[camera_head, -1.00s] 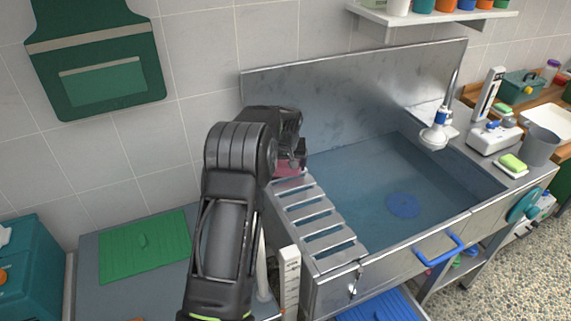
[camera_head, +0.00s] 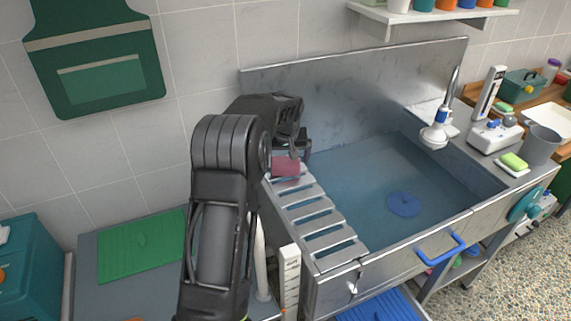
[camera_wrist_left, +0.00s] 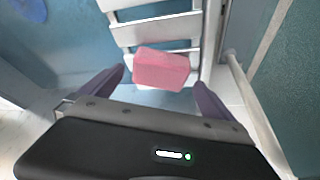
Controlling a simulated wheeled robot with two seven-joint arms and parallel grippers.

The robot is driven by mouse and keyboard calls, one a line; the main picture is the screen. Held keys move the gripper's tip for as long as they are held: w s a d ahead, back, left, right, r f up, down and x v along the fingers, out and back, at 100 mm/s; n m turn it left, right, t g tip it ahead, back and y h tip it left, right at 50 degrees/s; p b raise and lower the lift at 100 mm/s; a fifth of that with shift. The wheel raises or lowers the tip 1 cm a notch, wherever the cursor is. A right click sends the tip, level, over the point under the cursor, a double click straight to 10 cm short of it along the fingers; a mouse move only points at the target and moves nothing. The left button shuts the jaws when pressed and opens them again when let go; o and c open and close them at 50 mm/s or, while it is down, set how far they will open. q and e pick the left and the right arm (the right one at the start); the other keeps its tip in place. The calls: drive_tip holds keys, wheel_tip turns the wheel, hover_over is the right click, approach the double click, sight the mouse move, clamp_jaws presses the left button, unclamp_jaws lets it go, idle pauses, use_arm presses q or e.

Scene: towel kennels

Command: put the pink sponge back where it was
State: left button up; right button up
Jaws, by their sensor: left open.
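The pink sponge (camera_head: 286,167) lies on the back end of the slatted metal rack at the left side of the sink. In the left wrist view the sponge (camera_wrist_left: 161,69) rests on the rack's slats (camera_wrist_left: 155,30). My left gripper (camera_head: 298,150) is open just behind and above the sponge. In the left wrist view its two fingers (camera_wrist_left: 160,88) stand apart, one to each side of the sponge's near edge, with gaps between. My right gripper is in neither view.
The sink (camera_head: 345,262) has a blue drain disc (camera_head: 404,204) and a blue handle (camera_head: 440,250). A sprayer (camera_head: 437,130) stands at its right. A green and yellow sponge (camera_head: 513,161) lies on the right ledge. A green board (camera_head: 140,246) lies at the left.

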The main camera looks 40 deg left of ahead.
use_arm(q)
drive_tip(key=b+v, duration=0.1)
drive_tip(key=v, duration=0.6)
drive_tip(key=shift+r, duration=0.4)
drive_tip(key=shift+d, duration=0.1)
